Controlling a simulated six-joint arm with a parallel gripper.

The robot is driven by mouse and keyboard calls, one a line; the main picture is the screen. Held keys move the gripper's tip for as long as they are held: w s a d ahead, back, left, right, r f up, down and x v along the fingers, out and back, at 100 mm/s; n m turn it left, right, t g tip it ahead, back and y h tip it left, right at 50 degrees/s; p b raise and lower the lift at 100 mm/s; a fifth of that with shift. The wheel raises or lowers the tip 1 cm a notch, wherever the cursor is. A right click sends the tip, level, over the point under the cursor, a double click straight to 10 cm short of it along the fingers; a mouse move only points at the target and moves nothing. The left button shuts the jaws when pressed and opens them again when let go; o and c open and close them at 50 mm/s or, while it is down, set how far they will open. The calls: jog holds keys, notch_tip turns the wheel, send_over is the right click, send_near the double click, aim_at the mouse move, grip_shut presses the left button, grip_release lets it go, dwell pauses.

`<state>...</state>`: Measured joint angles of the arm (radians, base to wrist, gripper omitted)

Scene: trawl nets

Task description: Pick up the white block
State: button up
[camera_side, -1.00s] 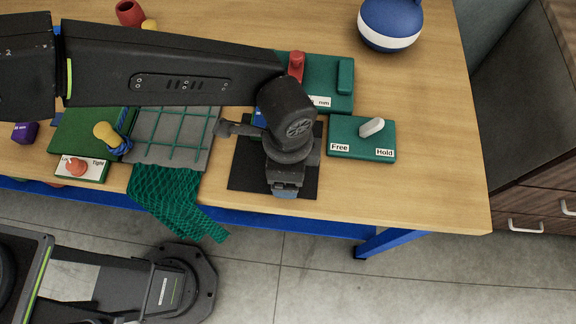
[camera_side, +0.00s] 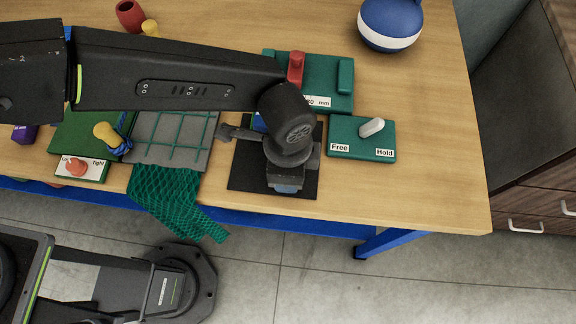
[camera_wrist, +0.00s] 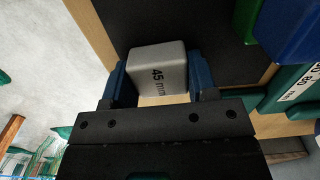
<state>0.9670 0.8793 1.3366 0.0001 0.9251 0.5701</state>
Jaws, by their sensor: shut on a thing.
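The white block (camera_wrist: 157,68), marked "45 mm", shows in the wrist view between the two blue fingers of my gripper (camera_wrist: 158,85). The fingers press on its left and right sides, so my gripper is shut on it. In the side view my gripper (camera_side: 284,187) points down over the front part of the black mat (camera_side: 240,180). Whether the block touches the mat cannot be told.
A green board (camera_side: 340,150) with a white lever, marked Free and Hold, lies right of the mat. Behind is a green board (camera_side: 325,88) with a red peg. A green net (camera_side: 170,200) hangs over the table's front edge at left. A blue object (camera_wrist: 300,30) lies nearby.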

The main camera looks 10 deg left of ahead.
jog(key=shift+r, duration=0.1)
jog(key=shift+r, duration=0.45)
jog(key=r, duration=0.3)
jog(key=shift+w+a+r, duration=0.2)
jog(key=shift+r, duration=0.1)
jog(key=shift+w+a+r, duration=0.9)
jog(key=shift+a+r, duration=0.15)
jog(key=shift+a, duration=0.6)
jog(key=shift+w+a+r, duration=0.9)
jog(key=shift+a+r, duration=0.2)
jog(key=shift+a, duration=0.5)
jog(key=shift+w+a+r, duration=0.9)
jog(key=shift+a+r, duration=0.15)
jog(key=shift+a, duration=0.6)
